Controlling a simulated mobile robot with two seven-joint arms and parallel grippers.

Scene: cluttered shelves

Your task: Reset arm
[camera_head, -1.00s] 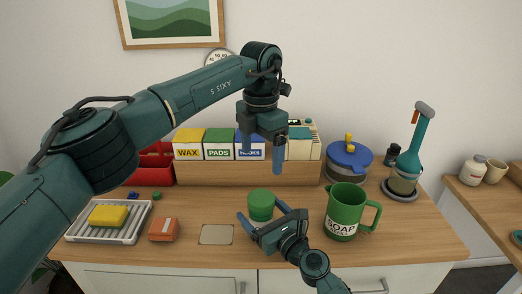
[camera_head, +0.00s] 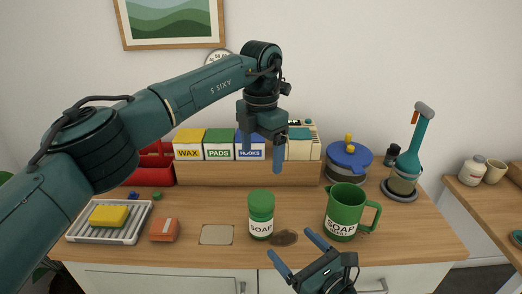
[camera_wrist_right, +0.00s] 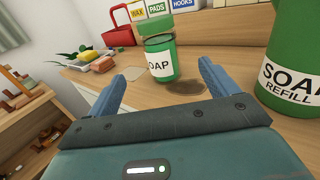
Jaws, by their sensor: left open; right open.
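My right gripper (camera_head: 298,252) is open and empty at the front edge of the counter. Its two blue fingers also show in the right wrist view (camera_wrist_right: 162,88). Ahead of it, apart from the fingers, a green jar labelled SOAP (camera_head: 261,215) stands upright on the counter; it also shows in the right wrist view (camera_wrist_right: 162,60). My left gripper (camera_head: 262,156) is open and empty, pointing down in front of the row of boxes. A green jug labelled SOAP REFILL (camera_head: 341,207) stands to the right of the jar.
A brown stain (camera_head: 284,238) lies beside the jar. A square pale patch (camera_head: 216,235) is left of it, with an orange block (camera_head: 164,229) and a rack (camera_head: 76,231) holding a yellow sponge (camera_head: 108,215). A blue-lidded pot (camera_head: 348,160) stands at the back right.

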